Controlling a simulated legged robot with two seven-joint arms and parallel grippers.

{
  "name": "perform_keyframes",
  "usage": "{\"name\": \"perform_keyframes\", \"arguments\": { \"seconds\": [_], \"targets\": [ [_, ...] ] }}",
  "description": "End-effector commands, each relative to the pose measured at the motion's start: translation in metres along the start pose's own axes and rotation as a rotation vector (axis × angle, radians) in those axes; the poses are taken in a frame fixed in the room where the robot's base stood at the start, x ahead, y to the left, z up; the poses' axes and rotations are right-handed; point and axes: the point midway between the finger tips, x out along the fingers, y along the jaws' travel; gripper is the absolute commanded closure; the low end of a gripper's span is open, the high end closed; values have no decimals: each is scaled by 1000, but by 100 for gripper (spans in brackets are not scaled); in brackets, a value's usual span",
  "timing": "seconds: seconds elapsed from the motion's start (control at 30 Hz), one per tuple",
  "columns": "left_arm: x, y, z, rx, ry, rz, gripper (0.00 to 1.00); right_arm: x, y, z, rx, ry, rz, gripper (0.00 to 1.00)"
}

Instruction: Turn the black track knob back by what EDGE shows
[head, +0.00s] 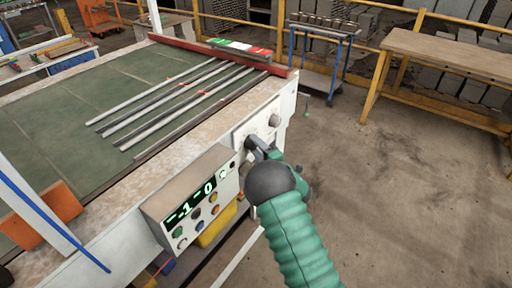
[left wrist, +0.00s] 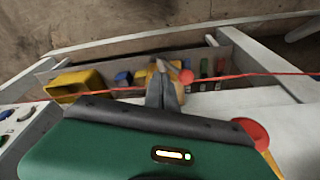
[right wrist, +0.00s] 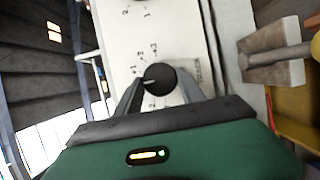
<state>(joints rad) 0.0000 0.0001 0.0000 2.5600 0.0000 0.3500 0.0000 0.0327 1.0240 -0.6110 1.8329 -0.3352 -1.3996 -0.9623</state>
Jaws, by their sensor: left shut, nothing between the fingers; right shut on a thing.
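The black track knob (right wrist: 160,79) sits on a white plate (right wrist: 140,30) with small printed numbers, between the two fingers of my right gripper (right wrist: 158,88). A light pointer line on the knob points left in the right wrist view. A display (head: 190,203) on the control box shows green characters that look like "-1-0"; I cannot read an EDGE label. My left gripper (left wrist: 162,70) is shut and empty above a shelf of bins, seen only in the left wrist view.
The control box (head: 165,205) has several coloured buttons. Metal strips (head: 180,95) lie on the green table. A yellow bin (left wrist: 75,84) and a red cord (left wrist: 240,77) are near my left gripper.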

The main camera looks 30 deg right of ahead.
Motion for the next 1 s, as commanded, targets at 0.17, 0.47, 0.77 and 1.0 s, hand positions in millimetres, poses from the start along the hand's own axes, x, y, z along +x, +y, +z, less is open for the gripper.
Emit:
{"name": "perform_keyframes", "arguments": {
  "seconds": [0.17,0.47,0.77,1.0],
  "targets": [
    [-5,0,-1,0,0,0,100,-1,0,0,41,0,-23,94],
    [-23,0,-5,0,0,0,100,-1,3,0,210,-2,-94,94],
    [-38,0,-9,0,0,0,100,-1,2,1,386,-3,-169,94],
    [-44,0,-10,0,0,0,100,-1,1,1,463,-3,-202,94]
  ]
}}
